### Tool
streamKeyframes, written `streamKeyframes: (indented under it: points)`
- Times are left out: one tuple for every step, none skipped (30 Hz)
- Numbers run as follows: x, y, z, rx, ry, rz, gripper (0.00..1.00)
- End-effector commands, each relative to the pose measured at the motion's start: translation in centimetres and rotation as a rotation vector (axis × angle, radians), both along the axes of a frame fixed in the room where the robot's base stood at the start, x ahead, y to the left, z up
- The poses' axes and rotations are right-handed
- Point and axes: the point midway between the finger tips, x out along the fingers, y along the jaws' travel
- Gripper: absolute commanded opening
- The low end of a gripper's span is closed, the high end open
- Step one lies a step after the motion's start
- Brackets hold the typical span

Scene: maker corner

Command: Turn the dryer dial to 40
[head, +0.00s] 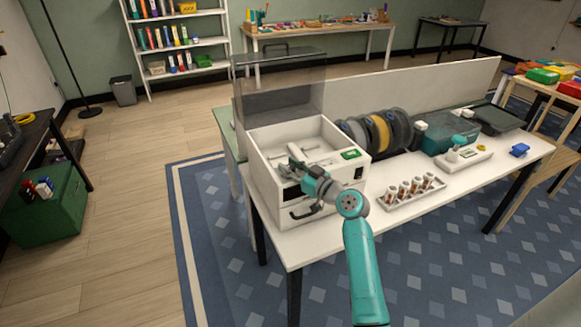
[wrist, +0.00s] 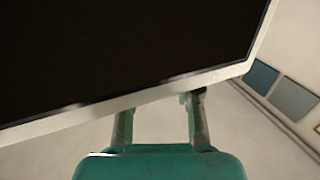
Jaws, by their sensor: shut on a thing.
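A white box-shaped machine (head: 330,143) stands at the left end of the white table, with a clear lid raised at its back. A small green display (head: 351,155) is on its top right, and a drawer-like front with a dark handle is below. I cannot make out a dial or its numbers. My gripper (head: 291,168) is at the machine's front upper edge. In the wrist view its two fingers (wrist: 162,110) reach towards a dark panel with a pale edge (wrist: 130,100). The fingers are apart, their tips partly hidden, and what they hold is hidden.
Right of the machine stand a row of spools (head: 378,132), a rack of small tubes (head: 411,188), a teal see-through box (head: 455,132) and a small blue object (head: 519,149). A low pale partition (head: 440,85) runs behind.

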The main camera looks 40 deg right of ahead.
Motion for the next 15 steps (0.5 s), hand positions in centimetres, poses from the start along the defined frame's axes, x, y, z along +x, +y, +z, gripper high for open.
streamKeyframes:
  points:
    - [0.02, -0.11, -0.09, 0.002, 0.002, 0.02, 0.0]
    - [0.02, -0.11, -0.06, 0.001, 0.001, 0.034, 0.0]
    - [0.01, -0.13, -0.04, 0.002, 0.001, 0.049, 0.0]
    - [0.01, -0.11, -0.03, 0.001, 0.001, 0.061, 0.0]
    - [0.01, -0.11, -0.06, 0.001, 0.002, 0.07, 0.0]
    - [0.02, -0.07, -0.09, 0.002, 0.002, 0.085, 0.0]
    - [0.01, -0.05, -0.12, 0.002, 0.002, 0.093, 0.0]
    - [0.02, -0.05, -0.12, 0.002, 0.002, 0.101, 0.0]
    - [0.02, -0.02, -0.1, 0.001, 0.002, 0.111, 0.0]
    - [0.02, 0.0, -0.1, 0.001, 0.002, 0.117, 0.0]
    - [0.02, 0.0, -0.09, 0.001, 0.002, 0.122, 0.0]
    - [0.02, -0.01, -0.09, 0.001, 0.002, 0.127, 0.0]
    - [0.02, -0.01, -0.09, 0.001, 0.002, 0.131, 0.0]
    - [0.02, -0.01, -0.09, 0.002, 0.002, 0.133, 0.0]
    - [0.02, 0.0, -0.1, 0.002, 0.002, 0.136, 0.0]
